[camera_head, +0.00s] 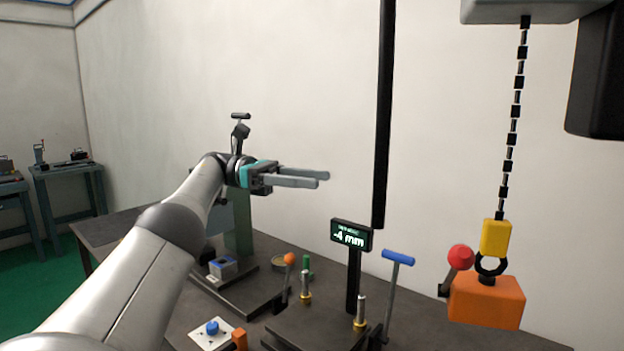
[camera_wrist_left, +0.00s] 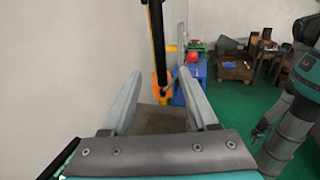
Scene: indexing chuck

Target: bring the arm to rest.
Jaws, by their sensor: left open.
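My left arm comes in from the lower left in the head view. Its gripper (camera_head: 321,179) is held in the air above the workbench, with its two grey fingers pointing right. The fingers are open and empty, and touch nothing. In the left wrist view, the same gripper (camera_wrist_left: 159,74) shows its fingers apart with nothing between them. A grey and teal arm, which looks like mine, stands at the right of that view. Its end is small and dark, so I cannot tell the state of its fingers.
The dark workbench (camera_head: 110,228) carries a display (camera_head: 351,236) reading "-4 mm", a blue-handled lever (camera_head: 397,258), an orange-knobbed lever (camera_head: 289,260) and metal pins. An orange block (camera_head: 486,302) hangs from a chain (camera_head: 511,135) at the right. A black pole (camera_head: 383,120) stands beyond the fingertips.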

